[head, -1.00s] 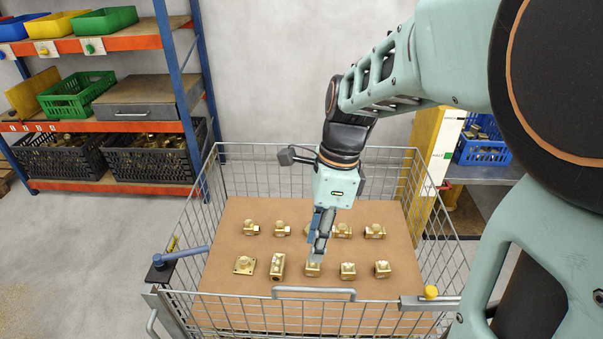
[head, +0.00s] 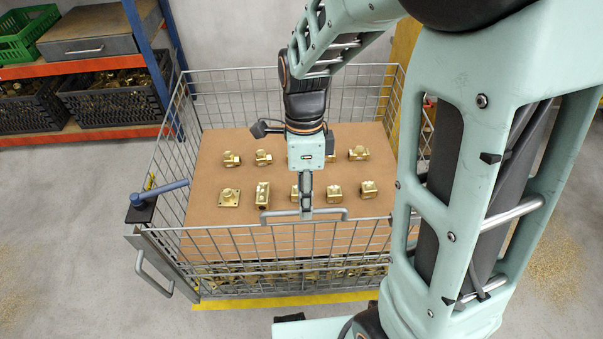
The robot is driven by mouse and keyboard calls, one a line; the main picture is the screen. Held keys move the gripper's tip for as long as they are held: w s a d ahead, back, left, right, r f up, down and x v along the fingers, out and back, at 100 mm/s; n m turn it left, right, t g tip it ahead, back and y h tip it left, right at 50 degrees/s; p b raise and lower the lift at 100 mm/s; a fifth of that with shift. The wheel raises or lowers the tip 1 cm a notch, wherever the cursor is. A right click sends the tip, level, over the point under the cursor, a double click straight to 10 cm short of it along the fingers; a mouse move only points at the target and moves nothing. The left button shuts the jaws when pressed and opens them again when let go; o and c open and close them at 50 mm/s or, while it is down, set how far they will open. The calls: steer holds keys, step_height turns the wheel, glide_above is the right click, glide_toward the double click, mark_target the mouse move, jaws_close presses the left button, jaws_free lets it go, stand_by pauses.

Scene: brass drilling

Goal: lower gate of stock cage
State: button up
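The stock cage (head: 165,165) is a grey wire-mesh cage holding a brown board (head: 225,150) with brass fittings on top. Its front gate (head: 215,246) is a mesh panel that looks upright. A grey bar handle (head: 335,211) runs along the gate's top edge. My gripper (head: 306,213) points down at the middle of this handle, with its fingertips at or just over the bar. The fingers show nearly edge-on, so I cannot tell whether they are open or closed around it. A blue lever (head: 165,188) is at the front left corner. The front right corner is hidden behind my arm.
Several brass fittings (head: 229,197) stand in two rows on the board. More brass parts (head: 290,272) show low behind the mesh. A side handle (head: 153,274) sticks out at front left. A yellow floor strip (head: 250,303) lies before the cage. Shelving (head: 75,136) stands back left.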

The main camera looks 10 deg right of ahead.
steer(key=shift+s+f, duration=0.1)
steer(key=shift+f, duration=0.5)
jaws_close()
